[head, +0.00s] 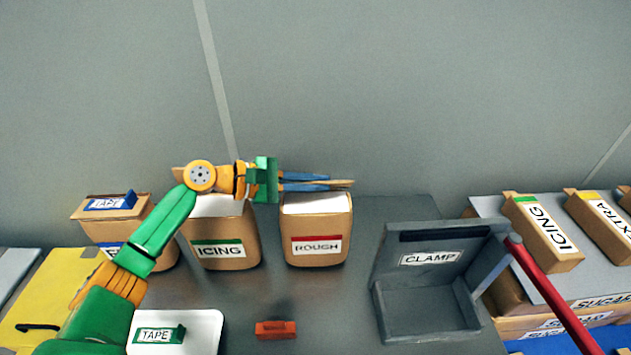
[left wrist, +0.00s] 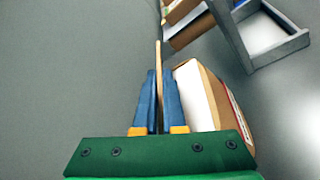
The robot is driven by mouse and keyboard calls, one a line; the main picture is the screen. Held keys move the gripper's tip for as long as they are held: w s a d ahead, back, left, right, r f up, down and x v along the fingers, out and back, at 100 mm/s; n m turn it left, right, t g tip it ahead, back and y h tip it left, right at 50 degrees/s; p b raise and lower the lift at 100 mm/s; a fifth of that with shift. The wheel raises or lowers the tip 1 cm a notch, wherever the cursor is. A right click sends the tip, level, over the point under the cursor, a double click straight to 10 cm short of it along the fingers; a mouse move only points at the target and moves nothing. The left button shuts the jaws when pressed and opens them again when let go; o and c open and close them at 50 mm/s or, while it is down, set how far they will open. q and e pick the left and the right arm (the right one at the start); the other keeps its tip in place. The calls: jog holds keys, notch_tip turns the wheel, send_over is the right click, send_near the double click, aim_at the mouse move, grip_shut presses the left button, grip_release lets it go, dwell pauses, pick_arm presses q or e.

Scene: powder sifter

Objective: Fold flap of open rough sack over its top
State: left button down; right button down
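The rough sack (head: 317,225), a tan block-shaped bag with a red-edged ROUGH label, stands upright on the grey table with its white top (head: 316,205) exposed. Its thin tan flap (head: 342,184) stands up at the back edge. My left gripper (head: 318,182) is level behind the sack's top, with its blue fingers pointing right. In the left wrist view the fingers (left wrist: 160,100) lie on both sides of the flap (left wrist: 158,62) and look closed on it, beside the sack's white top (left wrist: 196,98). My right gripper is out of view.
The icing sack (head: 222,252) stands just left, under my left arm, with a taped sack (head: 135,220) beyond it. A grey clamp (head: 430,285) stands to the right. A small red block (head: 276,329) and a TAPE piece (head: 159,335) lie in front.

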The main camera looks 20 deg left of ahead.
aim_at(316, 211)
pick_arm(q)
jog(key=shift+s+d+f+m+t+b, duration=0.15)
jog(key=shift+s+f+m+t+b, duration=0.25)
jog(key=shift+m, duration=0.2)
jog(key=shift+s+d+f+m+t+b, duration=0.15)
jog(key=shift+s+f+m+t+b, duration=0.15)
jog(key=shift+f+m+t+b, duration=0.45)
jog(key=shift+s+d+f+m+b, duration=0.1)
jog(key=shift+s+f+m+b, duration=0.15)
jog(key=shift+m+b, duration=0.8)
jog(key=shift+s+f+m+t+b, duration=0.1)
jog(key=shift+m+t+b, duration=0.25)
jog(key=shift+b, duration=0.6)
jog(key=c, duration=1)
grip_release()
jog(key=shift+d, duration=0.1)
